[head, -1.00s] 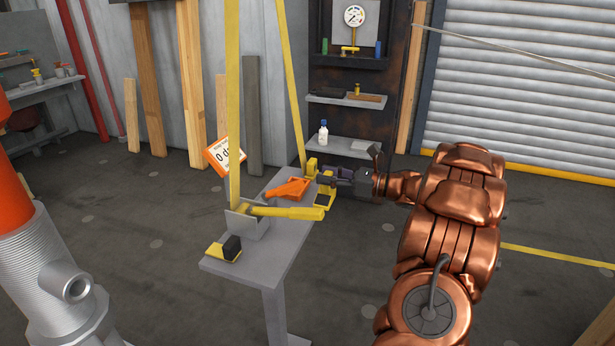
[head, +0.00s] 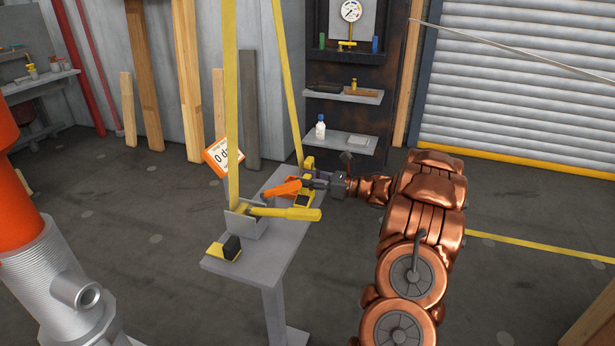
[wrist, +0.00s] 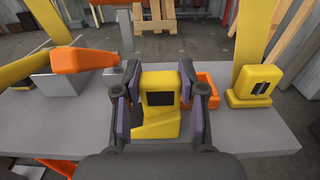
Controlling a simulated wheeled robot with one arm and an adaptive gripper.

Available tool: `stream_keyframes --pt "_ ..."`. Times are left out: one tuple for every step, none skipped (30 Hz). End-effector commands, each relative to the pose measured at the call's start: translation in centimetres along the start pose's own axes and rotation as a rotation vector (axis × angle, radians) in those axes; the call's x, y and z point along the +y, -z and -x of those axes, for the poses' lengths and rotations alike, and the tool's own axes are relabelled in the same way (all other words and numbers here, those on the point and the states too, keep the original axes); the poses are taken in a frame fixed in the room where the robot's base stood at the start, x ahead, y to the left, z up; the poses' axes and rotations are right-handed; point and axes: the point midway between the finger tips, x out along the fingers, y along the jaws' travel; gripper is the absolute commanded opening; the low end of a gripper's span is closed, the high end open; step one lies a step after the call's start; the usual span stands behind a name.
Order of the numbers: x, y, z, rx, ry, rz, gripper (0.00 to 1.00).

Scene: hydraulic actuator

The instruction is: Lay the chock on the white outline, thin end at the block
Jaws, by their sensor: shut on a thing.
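My gripper (wrist: 160,108) is shut on a yellow wedge-shaped chock (wrist: 157,128) with a dark face, held between its purple-lined fingers. In the head view my gripper (head: 318,184) is at the far part of the grey table, and a bit of the yellow chock (head: 303,198) shows below it. I cannot tell whether the chock touches the table. No white outline can be made out in either view. I cannot tell which of the other pieces is the block; a yellow piece with a black block (head: 230,247) sits at the table's near left corner.
A yellow lever (head: 290,213) and bracket stand on the grey table (head: 262,268). An orange part (head: 282,188) is close left of my gripper. Another yellow piece (wrist: 252,85) stands right in the wrist view. Two yellow straps (head: 232,100) hang down to the table.

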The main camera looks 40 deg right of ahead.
Motion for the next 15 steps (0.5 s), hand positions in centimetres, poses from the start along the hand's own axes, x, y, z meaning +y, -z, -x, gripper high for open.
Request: stream_keyframes --pt "-0.01 -0.03 0.0 -0.001 0.0 0.001 0.02" --pt "-0.01 -0.04 0.01 -0.001 0.0 0.001 0.02" --pt "-0.01 -0.06 0.01 -0.001 0.0 0.001 0.02" --pt "0.0 -0.06 0.01 -0.001 0.0 0.001 0.02" --pt "0.0 -0.06 0.02 -0.001 0.0 0.001 0.02" --pt "-0.01 -0.01 0.02 -0.001 0.0 0.001 0.02" --pt "-0.01 0.04 0.02 -0.001 0.0 0.001 0.02" --pt "-0.01 0.1 0.03 -0.001 0.0 0.002 0.02" --pt "-0.01 0.15 0.03 -0.001 0.0 0.002 0.02" --pt "-0.01 0.17 0.03 -0.001 0.0 0.002 0.02" --pt "-0.02 0.19 0.03 -0.001 0.0 0.002 0.02" --pt "-0.02 0.23 0.04 -0.001 0.0 0.001 0.02" --pt "-0.02 0.25 0.04 -0.001 0.0 0.002 0.02" --pt "-0.02 0.27 0.04 -0.001 0.0 0.002 0.02" --pt "-0.02 0.31 0.04 -0.001 0.001 0.002 0.02"
